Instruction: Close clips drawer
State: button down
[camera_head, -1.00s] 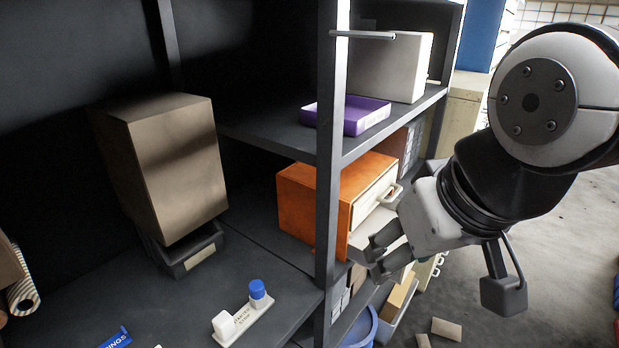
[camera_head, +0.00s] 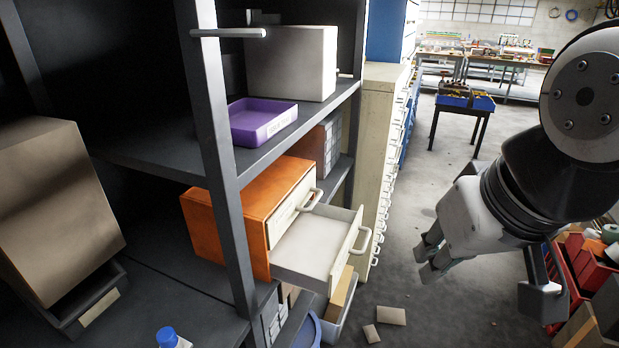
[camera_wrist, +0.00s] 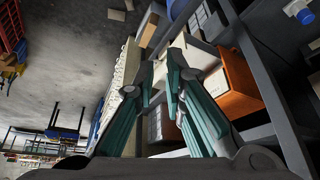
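An orange cabinet (camera_head: 250,205) sits on the lower shelf. Its upper drawer (camera_head: 292,210) is shut, and its lower white drawer (camera_head: 325,245) stands pulled well out, looking empty. I cannot read a clips label on either. My gripper (camera_head: 424,262) is to the right of the open drawer, over the aisle, with a clear gap between them in the head view. Its fingers are slightly apart with nothing between them. In the wrist view the orange cabinet (camera_wrist: 238,88) is to the right of my gripper (camera_wrist: 162,88), and the fingers partly hide the drawer.
A dark shelf post (camera_head: 222,150) stands in front of the cabinet. A purple tray (camera_head: 262,122) and a grey box (camera_head: 290,65) are on the shelf above. A tall beige drawer cabinet (camera_head: 375,150) stands behind. Red bins (camera_head: 585,265) are at right.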

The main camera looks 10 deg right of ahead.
jog(key=w+d+f+m+g+y+b, duration=0.2)
jog(key=w+f+m+y, duration=0.2)
jog(key=w+f+m, duration=0.3)
jog(key=w+d+f+m+g+y+b, duration=0.3)
jog(key=w+f+m, duration=0.25)
jog(key=w, duration=0.35)
jog(key=w+d+f+m+t+y+b, duration=0.4)
jog(key=w+d+f+m+t+y, duration=0.5)
jog(key=d+f, duration=0.6)
jog(key=w+a+f+m+h+p, duration=0.1)
jog(key=w+a+f+m+h, duration=0.1)
jog(key=w+a, duration=0.6)
jog(key=a, duration=0.3)
jog(key=shift+w+a+f+g, duration=0.15)
jog(key=shift+a+f+g, duration=0.1)
jog(key=shift+g, duration=0.15)
